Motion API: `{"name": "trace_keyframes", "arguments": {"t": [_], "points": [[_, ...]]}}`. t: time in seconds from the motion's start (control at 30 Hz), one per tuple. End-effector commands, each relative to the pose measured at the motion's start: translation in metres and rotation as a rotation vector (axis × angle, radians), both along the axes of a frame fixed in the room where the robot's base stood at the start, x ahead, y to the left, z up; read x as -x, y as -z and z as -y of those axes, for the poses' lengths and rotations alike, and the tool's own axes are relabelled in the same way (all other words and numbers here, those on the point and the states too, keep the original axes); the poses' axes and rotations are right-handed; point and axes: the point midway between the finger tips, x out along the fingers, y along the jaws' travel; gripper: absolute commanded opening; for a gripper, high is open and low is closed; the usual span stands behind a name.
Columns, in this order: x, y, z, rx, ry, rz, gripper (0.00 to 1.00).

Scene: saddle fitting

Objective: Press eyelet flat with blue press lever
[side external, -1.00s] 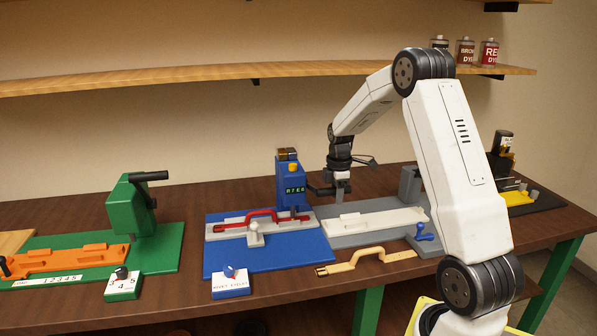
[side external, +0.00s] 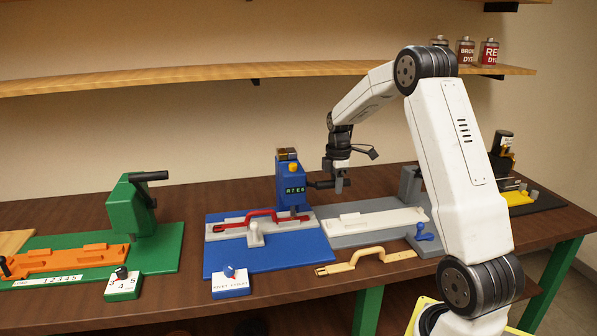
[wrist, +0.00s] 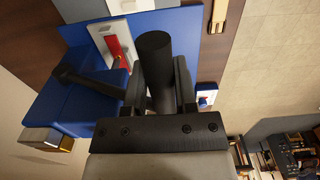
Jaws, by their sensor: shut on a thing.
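The blue press (side external: 291,190) stands at the back of its blue base plate, with a small display on its face. Its dark press lever (side external: 322,184) sticks out to the right. My gripper (side external: 341,185) is shut around the end of that lever; in the wrist view the black lever handle (wrist: 155,75) lies between the two fingers. A red strap (side external: 262,217) lies in the light grey holder on the blue base, in front of the press; it also shows in the wrist view (wrist: 116,50). The eyelet is too small to make out.
A grey fixture (side external: 350,240) adjoins at right, with a blue knob (side external: 424,233). A tan strap (side external: 352,261) lies in front of it. A selector box (side external: 230,283) stands at the table's front edge. A green press (side external: 132,207) stands left.

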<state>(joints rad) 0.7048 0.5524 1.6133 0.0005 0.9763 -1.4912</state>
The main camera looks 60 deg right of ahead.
Motion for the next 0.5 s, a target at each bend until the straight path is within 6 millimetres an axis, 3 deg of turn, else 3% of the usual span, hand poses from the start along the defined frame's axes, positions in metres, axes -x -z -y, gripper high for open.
{"name": "trace_keyframes", "arguments": {"t": [0.5], "points": [[-0.0022,-0.009,0.0039,-0.001,0.0,-0.002,0.06]]}}
